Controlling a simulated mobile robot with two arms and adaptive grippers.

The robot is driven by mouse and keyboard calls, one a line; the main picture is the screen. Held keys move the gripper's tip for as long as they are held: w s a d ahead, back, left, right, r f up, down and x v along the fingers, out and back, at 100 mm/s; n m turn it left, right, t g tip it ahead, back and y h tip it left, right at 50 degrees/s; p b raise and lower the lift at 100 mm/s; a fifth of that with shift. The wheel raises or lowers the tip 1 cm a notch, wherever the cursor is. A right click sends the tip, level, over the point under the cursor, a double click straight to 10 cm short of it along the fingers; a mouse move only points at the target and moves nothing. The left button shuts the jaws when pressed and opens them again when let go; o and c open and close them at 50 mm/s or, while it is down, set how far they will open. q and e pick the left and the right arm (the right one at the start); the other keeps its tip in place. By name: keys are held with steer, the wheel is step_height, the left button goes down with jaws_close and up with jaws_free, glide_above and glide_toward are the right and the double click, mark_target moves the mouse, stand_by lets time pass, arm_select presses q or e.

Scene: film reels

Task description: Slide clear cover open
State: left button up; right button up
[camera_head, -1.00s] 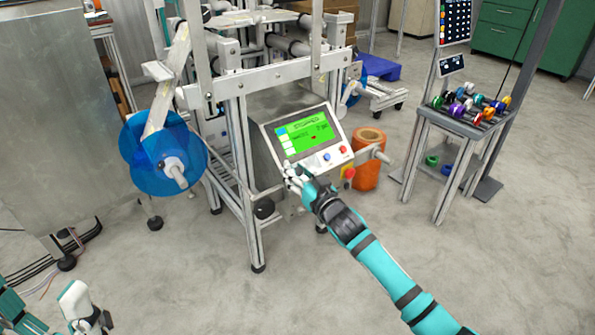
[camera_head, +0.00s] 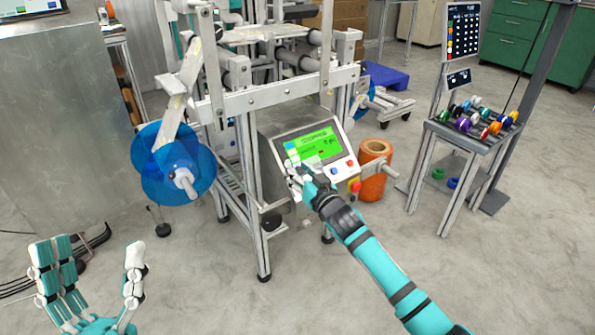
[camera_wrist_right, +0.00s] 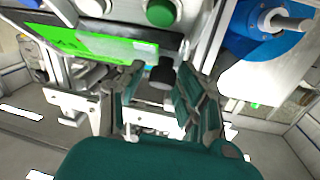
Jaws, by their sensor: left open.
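The machine's control panel (camera_head: 318,150) has a lit green screen and faces me at the centre. My right gripper (camera_head: 295,170) is at the panel's lower left corner. In the right wrist view its fingers (camera_wrist_right: 163,85) are apart, with a dark knob-like part (camera_wrist_right: 162,73) showing between them; I cannot tell whether they touch it. The green screen (camera_wrist_right: 95,45) is just beyond its left finger. My left gripper (camera_head: 97,250) is open and empty at the lower left, fingers up, well away from the machine.
A translucent blue reel (camera_head: 172,162) sticks out on the machine's left. An orange roll (camera_head: 375,168) stands right of the panel. A small grey table (camera_head: 455,140) with coloured spools is further right. The floor in front (camera_head: 220,300) is clear.

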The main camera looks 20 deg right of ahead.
steer(key=shift+o, duration=1.4)
steer(key=shift+d, duration=0.3)
steer(key=shift+a, duration=0.2)
steer(key=shift+s, duration=0.55)
steer(key=v, duration=1.1)
